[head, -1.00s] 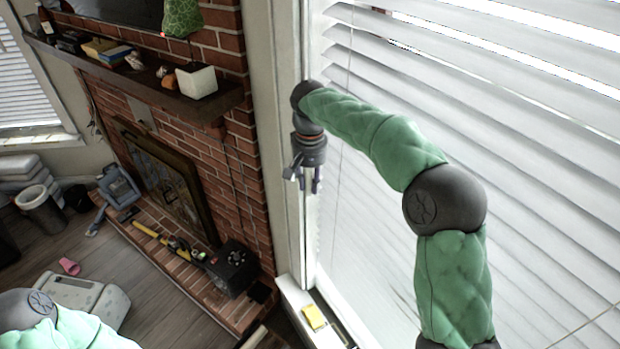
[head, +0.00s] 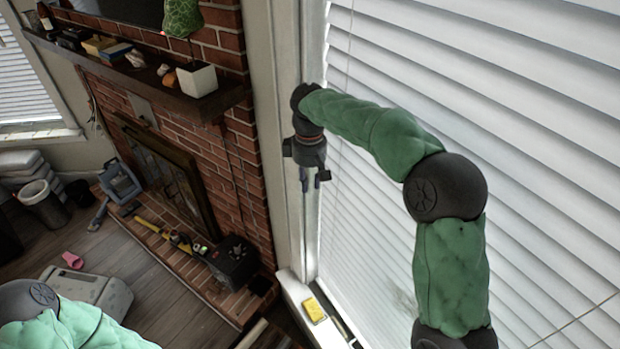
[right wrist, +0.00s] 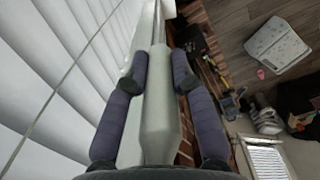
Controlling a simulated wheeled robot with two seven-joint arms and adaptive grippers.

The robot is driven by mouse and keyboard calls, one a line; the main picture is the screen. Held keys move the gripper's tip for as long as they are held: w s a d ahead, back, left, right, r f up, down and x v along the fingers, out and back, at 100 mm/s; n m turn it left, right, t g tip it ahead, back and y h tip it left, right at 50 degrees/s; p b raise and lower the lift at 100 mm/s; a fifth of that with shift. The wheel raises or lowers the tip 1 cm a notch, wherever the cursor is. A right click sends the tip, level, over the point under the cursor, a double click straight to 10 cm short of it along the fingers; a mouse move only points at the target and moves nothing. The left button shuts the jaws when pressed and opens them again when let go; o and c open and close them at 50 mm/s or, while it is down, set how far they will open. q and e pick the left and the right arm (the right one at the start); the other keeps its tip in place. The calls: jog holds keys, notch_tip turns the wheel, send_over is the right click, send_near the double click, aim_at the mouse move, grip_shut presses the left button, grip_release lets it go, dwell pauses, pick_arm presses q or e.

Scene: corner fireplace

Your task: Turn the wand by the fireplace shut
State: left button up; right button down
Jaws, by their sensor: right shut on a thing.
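The white blinds (head: 480,130) hang on the right in the head view, their slats tilted steeply and overlapping with no wide gaps. My right gripper (head: 313,183) points down beside the window frame, at the blinds' left edge. In the right wrist view its two fingers (right wrist: 160,68) lie on either side of a pale wand (right wrist: 160,110), shut on it. The wand runs lengthwise away from the palm. In the head view the wand cannot be made out clearly against the frame. My left arm shows at the lower left; its gripper is out of view.
The brick fireplace (head: 165,180) stands left of the window, with a dark mantel (head: 130,78) holding a white planter (head: 197,79) and small items. A black box (head: 233,262) sits on the hearth. A yellow item (head: 314,310) lies on the window sill.

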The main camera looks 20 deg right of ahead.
jog(key=shift+w+r+n, duration=0.1)
jog(key=shift+r+n, duration=0.05)
jog(key=shift+n, duration=0.55)
jog(key=c, duration=1.3)
grip_release()
jog(key=shift+o, duration=1.3)
jog(key=shift+a, duration=0.1)
jog(key=shift+w, duration=0.1)
jog(key=shift+r, duration=0.25)
notch_tip(320, 180, up, 11)
jog(key=shift+r, duration=0.1)
